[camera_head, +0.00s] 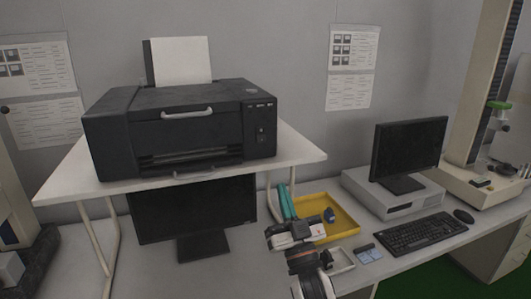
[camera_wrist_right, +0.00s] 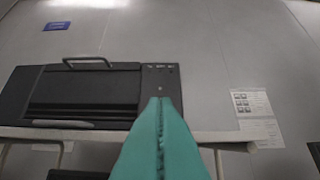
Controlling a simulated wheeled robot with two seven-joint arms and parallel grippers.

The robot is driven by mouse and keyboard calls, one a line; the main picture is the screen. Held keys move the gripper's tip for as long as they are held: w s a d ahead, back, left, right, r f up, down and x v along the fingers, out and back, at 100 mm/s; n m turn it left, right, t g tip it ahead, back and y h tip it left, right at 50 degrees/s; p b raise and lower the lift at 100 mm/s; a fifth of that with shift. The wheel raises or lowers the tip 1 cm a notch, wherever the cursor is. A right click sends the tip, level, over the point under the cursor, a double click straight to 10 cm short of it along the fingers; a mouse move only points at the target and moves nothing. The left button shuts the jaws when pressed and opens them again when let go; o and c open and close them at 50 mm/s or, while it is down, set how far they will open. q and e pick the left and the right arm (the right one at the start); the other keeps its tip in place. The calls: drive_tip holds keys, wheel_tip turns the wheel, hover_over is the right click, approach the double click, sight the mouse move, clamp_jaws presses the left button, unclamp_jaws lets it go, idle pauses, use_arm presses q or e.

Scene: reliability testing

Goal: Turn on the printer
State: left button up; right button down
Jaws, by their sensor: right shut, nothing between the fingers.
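The black printer (camera_head: 205,125) stands on a raised white shelf, with white paper upright at its back. Its control panel (camera_head: 261,130) is on the right of its front, with a row of small buttons along the top and a small mark lower down. My right gripper (camera_head: 284,187) is below and right of the printer, its teal fingers shut, empty and pointing up. In the right wrist view, the printer (camera_wrist_right: 82,92) is ahead, and the fingertips (camera_wrist_right: 160,100) overlap the lower part of its panel in the picture; they look apart from it. My left gripper is out of view.
The white shelf (camera_head: 310,153) juts out close to my right gripper. A monitor (camera_head: 195,210) stands under it. A yellow tray (camera_head: 340,212) lies behind my right arm. A second monitor (camera_head: 408,150), keyboard (camera_head: 420,232) and mouse (camera_head: 464,216) are to the right.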

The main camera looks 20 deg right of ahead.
drive_tip(key=p, duration=0.4)
approach(262, 137)
wheel_tip(262, 137, up, 4)
drive_tip(key=w+p, duration=0.1)
drive_tip(key=w, duration=0.2)
drive_tip(key=shift+w+a+r, duration=0.1)
drive_tip(key=shift+w+r, duration=0.05)
drive_tip(key=shift+w, duration=0.05)
drive_tip(key=shift+w+f+p, duration=0.25)
drive_tip(key=shift+w+p, duration=0.1)
drive_tip(key=shift+w, duration=0.25)
